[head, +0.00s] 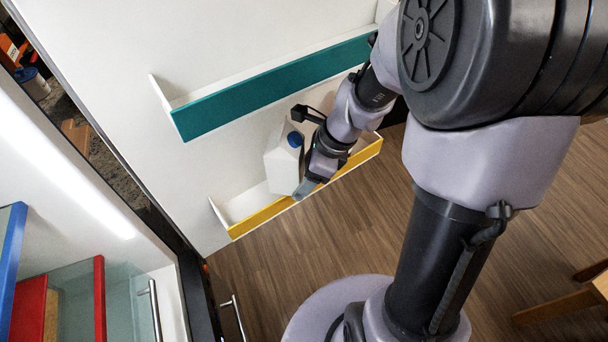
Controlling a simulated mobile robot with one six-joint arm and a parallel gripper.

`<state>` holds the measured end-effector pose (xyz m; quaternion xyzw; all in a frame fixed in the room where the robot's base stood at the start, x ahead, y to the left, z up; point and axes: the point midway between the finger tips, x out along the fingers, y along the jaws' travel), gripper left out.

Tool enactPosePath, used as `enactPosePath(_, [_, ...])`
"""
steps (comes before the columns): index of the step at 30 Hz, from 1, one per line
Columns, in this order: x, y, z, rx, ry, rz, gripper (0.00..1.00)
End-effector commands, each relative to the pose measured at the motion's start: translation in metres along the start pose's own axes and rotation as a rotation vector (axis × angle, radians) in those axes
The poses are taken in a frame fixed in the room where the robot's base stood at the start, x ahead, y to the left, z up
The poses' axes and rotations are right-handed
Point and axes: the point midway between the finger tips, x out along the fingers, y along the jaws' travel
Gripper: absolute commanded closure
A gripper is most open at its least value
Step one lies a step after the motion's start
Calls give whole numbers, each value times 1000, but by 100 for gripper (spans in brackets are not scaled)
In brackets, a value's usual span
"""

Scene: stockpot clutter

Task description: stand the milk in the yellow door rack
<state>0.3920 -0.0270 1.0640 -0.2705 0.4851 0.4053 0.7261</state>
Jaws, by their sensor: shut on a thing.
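The milk (283,160) is a white jug with a blue cap, in the middle of the head view. It is upright with a slight tilt in the picture. My gripper (301,185) is shut on the milk from its right side, and my wrist hides part of the jug. The yellow door rack (262,217) is the lower shelf on the white door, with a yellow front strip. The milk's lower end is at the rack, behind the yellow strip as seen here. I cannot tell whether its base touches the rack floor.
A teal door rack (270,92) sits above the yellow one and looks empty. The open white door (120,60) carries both racks. The fridge interior (70,230) with red and blue edged shelves is at lower left. A wooden chair or table (560,305) stands at lower right.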

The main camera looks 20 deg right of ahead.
Motion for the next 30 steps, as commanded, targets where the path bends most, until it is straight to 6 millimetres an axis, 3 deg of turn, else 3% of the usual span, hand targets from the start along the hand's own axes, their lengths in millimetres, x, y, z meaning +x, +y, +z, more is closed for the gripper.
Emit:
enactPosePath(6, [4,0,-1,0,-1,-1,100])
enactPosePath(7, [4,0,-2,0,0,0,35])
enactPosePath(10, [4,0,-2,0,0,0,15])
enactPosePath(20, [1,0,-1,0,0,0,15])
enactPosePath(27, [-40,-1,5,1,0,-5,15])
enactPosePath(30, [-48,-1,-18,7,1,-3,15])
